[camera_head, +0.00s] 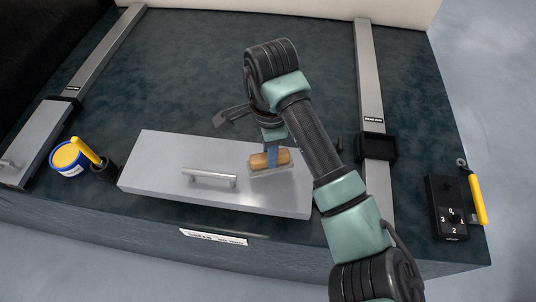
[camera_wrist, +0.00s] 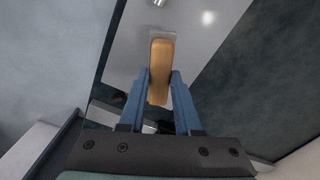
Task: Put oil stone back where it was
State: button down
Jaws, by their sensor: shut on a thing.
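The oil stone appears to be the block with a tan wooden grip (camera_head: 262,161) and a flat grey underside (camera_head: 272,171). It is at the right end of the light grey plate (camera_head: 150,160). I cannot tell whether it touches the plate or hovers just above it. My gripper (camera_head: 272,157) is shut on the wooden grip from above. In the wrist view the blue fingers of my gripper (camera_wrist: 160,88) stand on both sides of the tan grip (camera_wrist: 161,68), and the grey part shows at its far end.
The plate has a metal handle (camera_head: 210,178). A black open holder (camera_head: 377,148) sits on the right rail (camera_head: 369,80). A blue-and-yellow tin (camera_head: 66,158) and a yellow-handled tool in a black cup (camera_head: 103,170) stand left. A black dial box (camera_head: 446,208) is at right.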

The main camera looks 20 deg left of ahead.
jog(key=shift+f+p, duration=0.5)
jog(key=shift+f, duration=1.55)
jog(key=shift+f, duration=0.15)
jog(key=c, duration=0.6)
grip_release()
notch_tip(320, 180, up, 12)
jog(key=b, duration=0.4)
jog(key=shift+a+r, duration=0.1)
jog(key=shift+r, duration=0.1)
